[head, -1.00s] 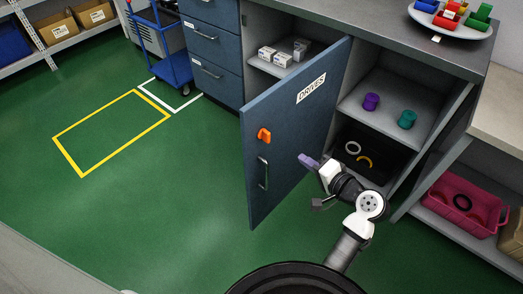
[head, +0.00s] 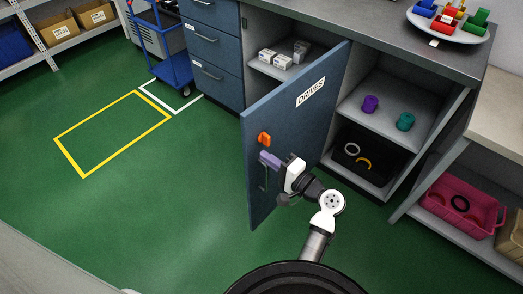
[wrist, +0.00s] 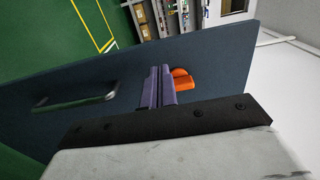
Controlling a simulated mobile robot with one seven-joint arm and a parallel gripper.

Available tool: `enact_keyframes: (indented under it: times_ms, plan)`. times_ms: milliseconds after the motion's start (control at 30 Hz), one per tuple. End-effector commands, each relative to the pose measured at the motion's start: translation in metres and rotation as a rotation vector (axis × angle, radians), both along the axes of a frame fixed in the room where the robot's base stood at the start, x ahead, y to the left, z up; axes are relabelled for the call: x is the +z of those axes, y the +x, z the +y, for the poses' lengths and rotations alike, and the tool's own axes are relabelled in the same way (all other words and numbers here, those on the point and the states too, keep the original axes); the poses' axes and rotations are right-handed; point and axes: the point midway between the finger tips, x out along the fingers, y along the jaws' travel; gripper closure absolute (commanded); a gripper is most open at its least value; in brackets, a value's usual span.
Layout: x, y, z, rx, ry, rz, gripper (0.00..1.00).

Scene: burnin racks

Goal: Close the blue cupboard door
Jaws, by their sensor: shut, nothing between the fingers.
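The blue cupboard door (head: 300,118), labelled DRIVES, stands wide open, swung out from the cupboard (head: 365,90). It also fills much of the wrist view (wrist: 225,62). An orange latch (head: 264,139) and a metal handle (wrist: 75,100) are on its face; in the head view my gripper partly hides the handle. My gripper (head: 268,160) is shut and empty, its purple fingers in front of the door's face, just below the orange latch. In the wrist view the fingers (wrist: 157,86) lie beside the orange latch (wrist: 182,79). I cannot tell whether they touch the door.
White boxes (head: 275,58) stand on the upper shelf; purple and teal parts sit on the right shelf. A black bin (head: 375,150) is below. A pink crate (head: 465,208) is at right, a blue cart (head: 170,70) at back left. The green floor left of the door is clear.

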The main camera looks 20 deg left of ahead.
Motion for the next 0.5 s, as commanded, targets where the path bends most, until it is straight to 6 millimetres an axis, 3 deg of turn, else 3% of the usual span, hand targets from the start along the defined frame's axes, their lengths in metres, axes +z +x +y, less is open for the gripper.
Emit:
enact_keyframes:
  times_ms: [200, 500]
  plan:
    - [0.001, 0.009, 0.022, 0.0, 0.0, -0.001, 1.0]
    - [0.0, 0.011, 0.026, -0.001, -0.002, -0.001, 1.0]
